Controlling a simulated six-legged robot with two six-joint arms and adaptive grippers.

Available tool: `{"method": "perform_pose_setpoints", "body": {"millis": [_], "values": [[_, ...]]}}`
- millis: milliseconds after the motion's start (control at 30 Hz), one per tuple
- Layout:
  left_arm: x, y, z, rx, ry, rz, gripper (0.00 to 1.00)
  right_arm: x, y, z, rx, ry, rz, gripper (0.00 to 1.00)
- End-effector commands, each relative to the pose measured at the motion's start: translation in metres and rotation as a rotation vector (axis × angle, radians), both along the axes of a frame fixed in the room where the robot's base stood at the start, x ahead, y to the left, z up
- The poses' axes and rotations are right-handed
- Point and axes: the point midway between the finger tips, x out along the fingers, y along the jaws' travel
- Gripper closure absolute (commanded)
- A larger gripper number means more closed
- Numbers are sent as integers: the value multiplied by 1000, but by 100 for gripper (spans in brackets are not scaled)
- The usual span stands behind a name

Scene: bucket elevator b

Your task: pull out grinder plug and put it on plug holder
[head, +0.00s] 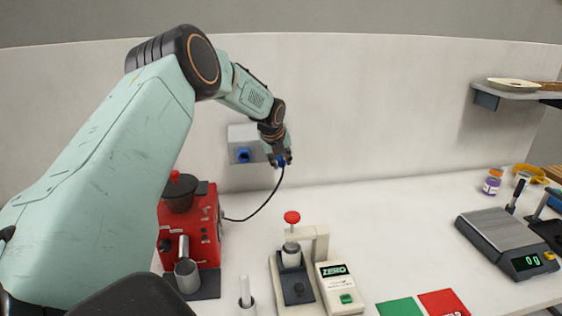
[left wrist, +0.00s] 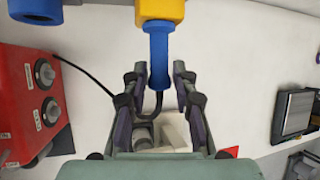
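The blue grinder plug (head: 282,161) is at the wall, with a black cord hanging from it. In the left wrist view the plug (left wrist: 158,45) points up into a yellow fitting (left wrist: 160,9) and appears seated in it. My left gripper (head: 280,157) is at the plug. In the left wrist view its fingers (left wrist: 159,78) stand apart on both sides of the plug's cord end, with narrow gaps visible. A blue round fitting (head: 243,155) is on the grey wall box (head: 237,133), left of the plug. I cannot tell which fitting is the plug holder. My right gripper is out of view.
The red grinder (head: 205,225) stands below at left; the cord (head: 262,207) runs to it. A tamping stand (head: 292,260) and a white ZERO device (head: 338,287) stand at the front. A scale (head: 500,229) is at right. The table's middle is clear.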

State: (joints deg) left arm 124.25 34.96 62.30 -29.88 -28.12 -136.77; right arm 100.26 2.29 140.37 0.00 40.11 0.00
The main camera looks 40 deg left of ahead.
Motion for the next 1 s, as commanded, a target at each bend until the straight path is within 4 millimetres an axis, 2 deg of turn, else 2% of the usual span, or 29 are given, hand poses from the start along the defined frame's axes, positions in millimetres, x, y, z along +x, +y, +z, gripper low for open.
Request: {"method": "perform_pose_setpoints", "body": {"millis": [33,233,567,767,1000], "values": [[0,0,0,0,0,0,66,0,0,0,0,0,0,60],[-1,0,-1,-1,2,0,51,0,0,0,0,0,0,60],[-2,-1,1,-2,3,1,51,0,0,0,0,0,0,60],[-11,-6,19,-5,0,0,51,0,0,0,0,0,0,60],[-29,-14,53,-5,-1,0,51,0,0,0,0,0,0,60]]}}
